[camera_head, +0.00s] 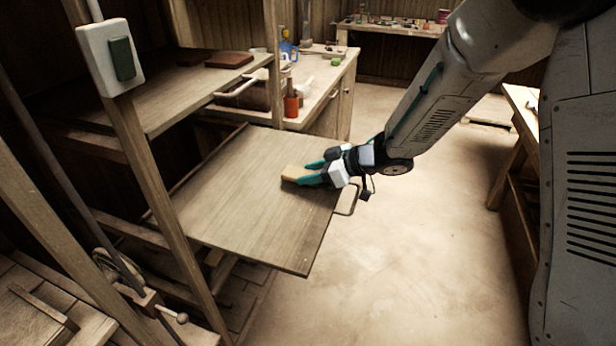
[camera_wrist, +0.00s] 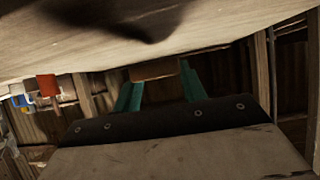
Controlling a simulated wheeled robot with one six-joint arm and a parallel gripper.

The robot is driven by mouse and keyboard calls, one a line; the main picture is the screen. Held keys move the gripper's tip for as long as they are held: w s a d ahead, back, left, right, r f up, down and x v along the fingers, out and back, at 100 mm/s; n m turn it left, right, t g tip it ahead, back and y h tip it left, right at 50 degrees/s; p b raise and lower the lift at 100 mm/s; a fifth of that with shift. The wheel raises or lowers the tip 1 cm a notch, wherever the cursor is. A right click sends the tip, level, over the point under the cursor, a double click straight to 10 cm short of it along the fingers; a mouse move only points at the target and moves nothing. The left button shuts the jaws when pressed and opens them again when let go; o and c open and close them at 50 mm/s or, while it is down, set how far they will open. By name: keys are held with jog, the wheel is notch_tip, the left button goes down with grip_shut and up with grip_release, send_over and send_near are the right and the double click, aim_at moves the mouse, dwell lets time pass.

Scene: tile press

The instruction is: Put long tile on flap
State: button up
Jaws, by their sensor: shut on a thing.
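The flap (camera_head: 240,208) is a wide wooden board that lies open and roughly level, jutting out from the wooden press frame. My gripper (camera_head: 306,172) has teal fingers and is over the right part of the flap, shut on a tan tile (camera_head: 292,173). In the wrist view the tile (camera_wrist: 153,70) sits between the two teal fingers (camera_wrist: 160,86). The flap's pale surface (camera_wrist: 70,45) fills the top of the wrist view. I cannot tell whether the tile touches the flap. Part of the tile is hidden by the fingers.
A wooden shelf with a reddish-brown tile (camera_head: 229,60) stands behind the flap. A white box with a green switch (camera_head: 122,58) is on the left post. A wire handle (camera_head: 350,203) hangs at the flap's right edge. A cluttered counter (camera_head: 322,77) stands behind. Most of the flap is bare.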

aim_at(310, 189)
jog(key=f, duration=0.1)
jog(key=w+f, duration=0.1)
jog(key=shift+f, duration=0.3)
jog(key=shift+a+f, duration=0.1)
jog(key=shift+f, duration=0.2)
jog(key=shift+f, duration=0.15)
jog(key=o, duration=1)
jog(key=shift+f, duration=0.1)
jog(key=shift+v, duration=4)
